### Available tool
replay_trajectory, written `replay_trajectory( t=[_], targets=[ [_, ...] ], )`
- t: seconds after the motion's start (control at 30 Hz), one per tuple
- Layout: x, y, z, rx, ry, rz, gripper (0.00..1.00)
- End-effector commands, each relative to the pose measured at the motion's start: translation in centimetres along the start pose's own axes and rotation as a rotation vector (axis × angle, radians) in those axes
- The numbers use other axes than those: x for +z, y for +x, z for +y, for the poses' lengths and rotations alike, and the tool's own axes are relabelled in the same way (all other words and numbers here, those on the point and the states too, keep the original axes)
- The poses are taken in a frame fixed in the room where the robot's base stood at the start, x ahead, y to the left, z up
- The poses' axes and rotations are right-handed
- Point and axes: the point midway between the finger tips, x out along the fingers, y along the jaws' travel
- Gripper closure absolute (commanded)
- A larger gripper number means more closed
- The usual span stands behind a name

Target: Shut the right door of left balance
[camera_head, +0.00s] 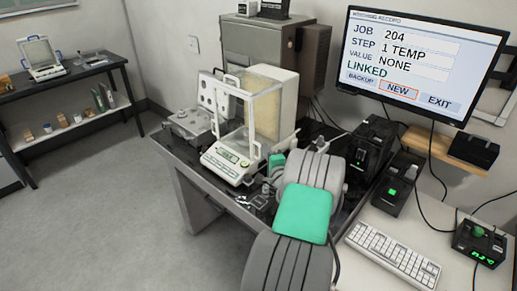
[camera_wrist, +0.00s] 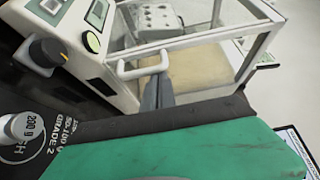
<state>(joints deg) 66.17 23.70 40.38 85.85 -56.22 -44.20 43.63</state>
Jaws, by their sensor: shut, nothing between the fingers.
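The balance (camera_head: 232,158) with a clear draft shield stands on the dark table in the middle of the head view. Its display and buttons show at the upper left of the wrist view, with a pale door frame (camera_wrist: 250,43) to the right. A white door handle (camera_wrist: 140,69) is near the middle of the wrist view. My gripper (camera_wrist: 159,82) is shut and empty, with its grey fingers right at the handle's right end. I cannot tell whether they touch it. How far the right door stands open is unclear. My arm hides part of the table in the head view.
A 200 g weight (camera_wrist: 19,128) stands on a dark printed surface. A grey device (camera_head: 188,123) sits left of the balance, and a grey cabinet (camera_head: 250,48) behind it. To the right are a monitor (camera_head: 420,65), black devices and a keyboard (camera_head: 393,254). Open floor lies left.

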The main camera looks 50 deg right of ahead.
Motion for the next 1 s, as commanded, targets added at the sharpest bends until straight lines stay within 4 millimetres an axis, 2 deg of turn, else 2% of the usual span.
replay_trajectory(
  t=[0.4,0.5,0.63,0.8,1.0],
  targets=[
    [0.6,0.1,0.4,0.005,0.005,-0.013,1.00],
    [-0.3,0.7,0.6,0.003,0.003,-0.015,1.00],
    [-2.8,2.0,0.9,0.000,0.000,-0.016,1.00],
    [-2.9,-3.2,0.4,0.002,0.004,-0.012,1.00],
    [-2.9,-7.2,0.3,0.002,0.004,-0.014,1.00]
  ],
)
